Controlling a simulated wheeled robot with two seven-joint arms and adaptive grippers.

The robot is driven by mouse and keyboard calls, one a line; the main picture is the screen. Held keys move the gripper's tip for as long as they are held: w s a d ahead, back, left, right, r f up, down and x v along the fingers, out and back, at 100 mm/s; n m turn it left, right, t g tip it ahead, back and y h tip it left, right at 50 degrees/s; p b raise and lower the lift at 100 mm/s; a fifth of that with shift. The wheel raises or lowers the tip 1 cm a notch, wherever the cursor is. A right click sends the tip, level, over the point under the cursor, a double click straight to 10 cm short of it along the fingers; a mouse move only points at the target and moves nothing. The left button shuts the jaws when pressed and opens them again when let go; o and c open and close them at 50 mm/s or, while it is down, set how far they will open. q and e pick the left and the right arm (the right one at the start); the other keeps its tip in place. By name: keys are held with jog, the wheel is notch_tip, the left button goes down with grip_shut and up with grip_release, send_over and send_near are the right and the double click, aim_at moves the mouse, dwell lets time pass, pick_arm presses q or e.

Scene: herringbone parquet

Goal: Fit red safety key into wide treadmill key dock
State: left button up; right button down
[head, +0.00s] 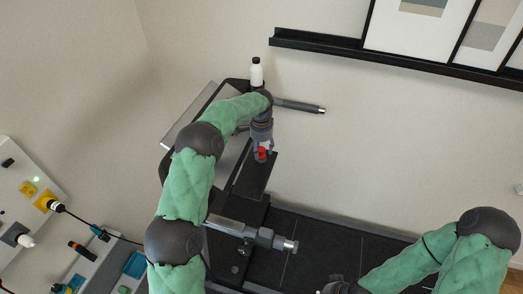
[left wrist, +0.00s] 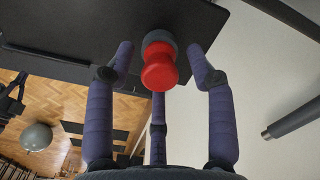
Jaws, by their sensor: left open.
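The red safety key (head: 261,154) shows as a small red knob at the black treadmill console (head: 252,180). In the left wrist view the key (left wrist: 159,70) has a narrow waist and meets a dark grey round piece (left wrist: 158,38) against the black panel. I cannot tell whether that piece is the dock or part of the key, nor how deep the key sits. My left gripper (head: 262,146) is open, its purple fingers (left wrist: 165,75) spread around the key with visible gaps. My right gripper (head: 335,286) is partly cut off at the bottom edge; its fingers are unclear.
A white bottle with a black cap (head: 257,73) stands behind the console. Treadmill handlebars (head: 300,106) extend beside it. A black picture ledge (head: 400,66) runs along the wall. A panel with plugs and cables (head: 30,205) is at left. A grey ball (left wrist: 36,137) lies on the parquet.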

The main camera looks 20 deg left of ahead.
aim_at(262, 149)
pick_arm(q)
jog(key=shift+r+p, duration=0.85)
jog(key=shift+r, duration=0.85)
notch_tip(262, 149, up, 12)
